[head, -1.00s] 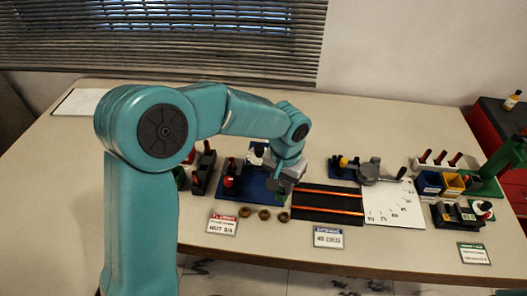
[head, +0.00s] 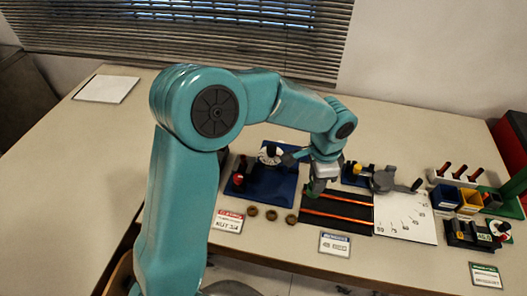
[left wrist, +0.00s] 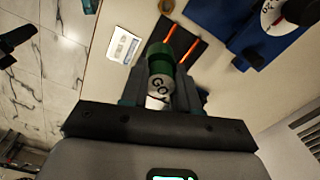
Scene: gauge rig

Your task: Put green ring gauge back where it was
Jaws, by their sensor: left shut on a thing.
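My left gripper (head: 318,186) is above the left part of a black mat with two orange rods. It is shut on the green ring gauge (left wrist: 159,56), which shows between the fingers in the left wrist view as a green rounded body with a grey part marked "GO". Its hole cannot be made out. In the head view the gauge is mostly hidden by the gripper. A black rack (head: 462,239) with numbered slots stands at the right, holding a round white piece. My right gripper is not in view.
The black mat (head: 336,213) lies between a blue board (head: 262,190) and a white marked sheet (head: 405,222). Several brass nuts (head: 271,214) and label cards (head: 335,244) lie in front. Blue and yellow bins (head: 470,201) stand at the right. The table's left is mostly clear.

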